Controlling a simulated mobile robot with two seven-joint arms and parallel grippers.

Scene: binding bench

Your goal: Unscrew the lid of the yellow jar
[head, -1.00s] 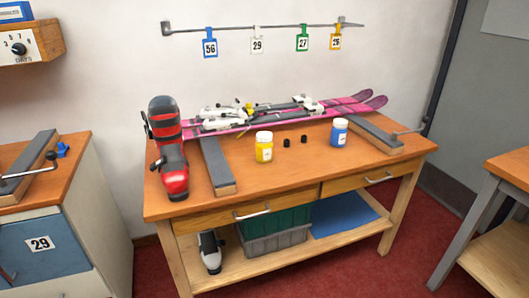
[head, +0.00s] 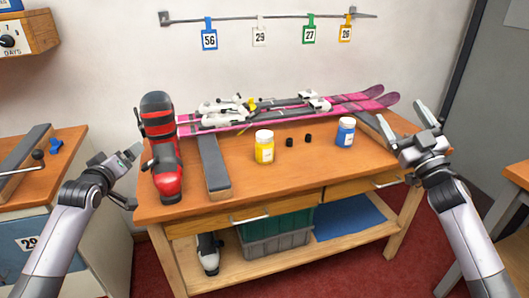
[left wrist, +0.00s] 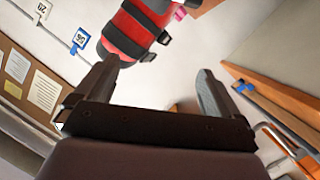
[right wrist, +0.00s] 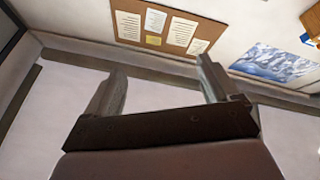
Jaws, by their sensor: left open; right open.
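The yellow jar (head: 264,149) stands upright on the wooden bench (head: 300,188), near its middle. Its white lid (head: 264,134) is on top. My left gripper (head: 132,172) is open and empty, just left of the red boot and well apart from the jar. Its open fingers also show in the left wrist view (left wrist: 155,80). My right gripper (head: 405,125) is open and empty above the bench's right end. Its spread fingers show in the right wrist view (right wrist: 162,88). The jar is not seen in either wrist view.
A red and black ski boot (head: 168,165) stands at the bench's left, beside a grey-topped block (head: 214,165). Pink skis (head: 360,103) lie behind. The bench front is clear.

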